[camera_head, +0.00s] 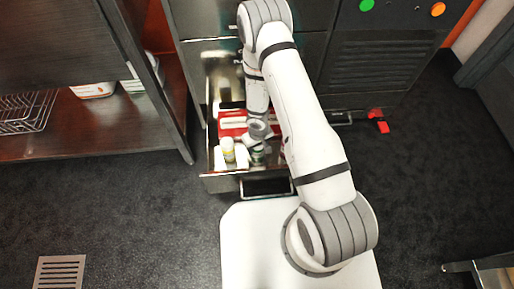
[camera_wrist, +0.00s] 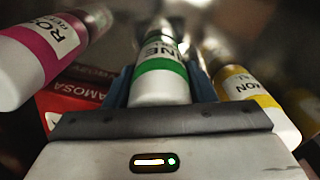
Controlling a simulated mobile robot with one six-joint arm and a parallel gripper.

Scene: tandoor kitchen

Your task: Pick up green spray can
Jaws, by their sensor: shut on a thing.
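The green spray can (camera_wrist: 160,83), white with a green band and dark lettering, stands between the two fingers of my gripper (camera_wrist: 160,70) in the wrist view. The fingers are shut on it, one along each side. In the head view my gripper (camera_head: 258,150) reaches down into an open drawer (camera_head: 222,182). I cannot tell whether the can touches the drawer floor.
A pink-banded can (camera_wrist: 45,48) lies close on the left and a yellow-banded can (camera_wrist: 255,95) close on the right. A red box (camera_wrist: 75,95) marked SAMOSA lies beside them. Metal drawer walls surround the hand. A shelf with a wire basket (camera_head: 25,110) stands left.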

